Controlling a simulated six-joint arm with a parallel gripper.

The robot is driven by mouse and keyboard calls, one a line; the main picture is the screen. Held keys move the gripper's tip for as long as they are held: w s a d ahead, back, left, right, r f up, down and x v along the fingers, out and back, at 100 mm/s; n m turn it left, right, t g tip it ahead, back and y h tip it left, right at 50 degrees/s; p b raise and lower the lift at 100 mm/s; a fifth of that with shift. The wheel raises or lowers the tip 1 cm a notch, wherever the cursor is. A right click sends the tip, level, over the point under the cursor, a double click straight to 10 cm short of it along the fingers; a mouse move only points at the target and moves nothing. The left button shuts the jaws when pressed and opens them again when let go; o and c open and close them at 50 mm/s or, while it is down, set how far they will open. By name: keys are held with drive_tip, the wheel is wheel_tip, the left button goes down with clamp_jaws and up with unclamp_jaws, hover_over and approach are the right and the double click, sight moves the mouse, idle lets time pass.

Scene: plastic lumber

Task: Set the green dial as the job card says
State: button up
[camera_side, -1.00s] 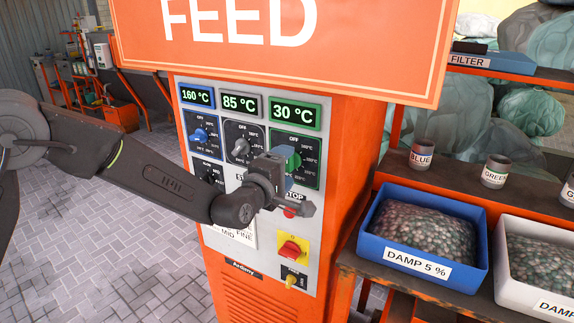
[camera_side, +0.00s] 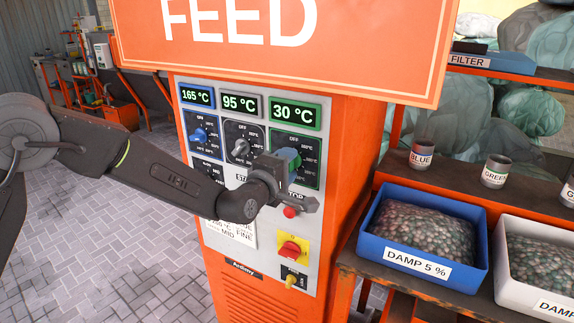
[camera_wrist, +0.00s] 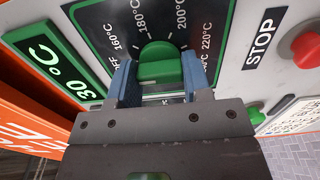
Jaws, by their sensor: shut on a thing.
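The green dial (camera_side: 291,155) is on the right of the panel's dial row, under the green-framed display (camera_side: 294,113) reading 30 °C. In the wrist view the green dial's knob (camera_wrist: 160,66) sits between the blue fingers of my gripper (camera_wrist: 158,82), which is shut on it. The scale around it shows OFF, 160, 180, 200 and 220 °C. Where the knob points is unclear. In the side view my gripper (camera_side: 286,165) covers the dial's lower part. The white job card (camera_side: 228,234) is lower on the panel, partly behind my arm, its text only partly readable.
The blue dial (camera_side: 200,135) and grey dial (camera_side: 240,147) sit to the left, under displays reading 165 °C and 95 °C. A red stop button (camera_side: 290,212) and a red-yellow switch (camera_side: 292,249) are below my gripper. Bins and cups stand on the right shelf.

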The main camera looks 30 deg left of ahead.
drive_tip(key=shift+m, duration=0.3)
drive_tip(key=m, duration=1.3)
drive_tip(key=shift+m, duration=0.3)
drive_tip(key=m, duration=0.4)
drive_tip(key=shift+m, duration=0.3)
drive_tip(key=m, duration=0.4)
drive_tip(key=shift+m, duration=0.4)
drive_tip(key=o, duration=0.9)
drive_tip(key=shift+s, duration=0.1)
